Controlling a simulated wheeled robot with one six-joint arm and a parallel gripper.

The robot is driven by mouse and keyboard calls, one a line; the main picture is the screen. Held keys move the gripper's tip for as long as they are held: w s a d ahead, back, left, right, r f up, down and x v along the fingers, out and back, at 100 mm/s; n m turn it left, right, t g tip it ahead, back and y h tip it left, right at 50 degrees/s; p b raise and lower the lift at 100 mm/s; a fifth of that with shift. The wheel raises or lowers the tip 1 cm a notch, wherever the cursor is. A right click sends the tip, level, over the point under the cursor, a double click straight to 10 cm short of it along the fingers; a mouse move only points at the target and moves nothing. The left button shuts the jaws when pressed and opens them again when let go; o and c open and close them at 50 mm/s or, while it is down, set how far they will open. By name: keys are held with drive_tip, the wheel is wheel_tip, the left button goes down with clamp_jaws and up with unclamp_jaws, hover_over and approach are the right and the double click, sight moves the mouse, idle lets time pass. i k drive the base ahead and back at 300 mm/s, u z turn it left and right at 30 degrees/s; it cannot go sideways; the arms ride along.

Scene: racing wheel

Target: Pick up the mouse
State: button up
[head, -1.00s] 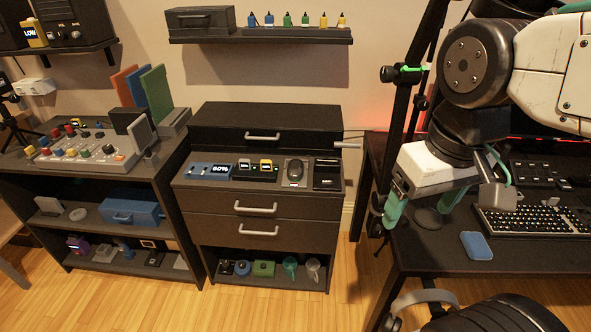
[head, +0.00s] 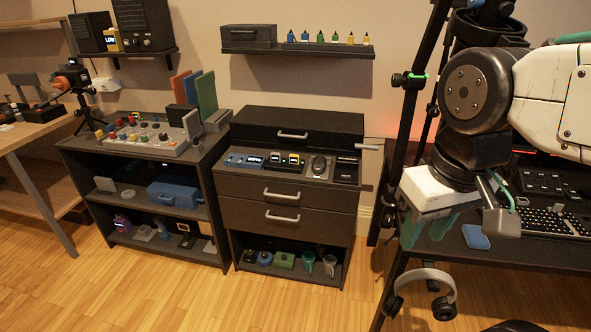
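The dark computer mouse (head: 318,164) rests on a small grey pad on the top surface of the black drawer cabinet (head: 287,190). It sits between small devices with yellow displays and a black box. My gripper (head: 427,229) is to the right of the cabinet and well apart from the mouse, near the left edge of the desk. Its two green fingers point down and stand apart with nothing seen between them. My wrist hides part of the desk behind it.
A black desk (head: 530,250) with a keyboard (head: 555,222) and a blue pad (head: 475,237) is at the right. Headphones (head: 424,280) are below my gripper. A control-panel shelf (head: 150,150) stands left of the cabinet. Wooden floor in front is clear.

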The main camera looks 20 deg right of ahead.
sight(319, 164)
drive_tip(key=u, duration=1.3)
drive_tip(key=i, duration=3.15)
drive_tip(key=z, duration=3.4)
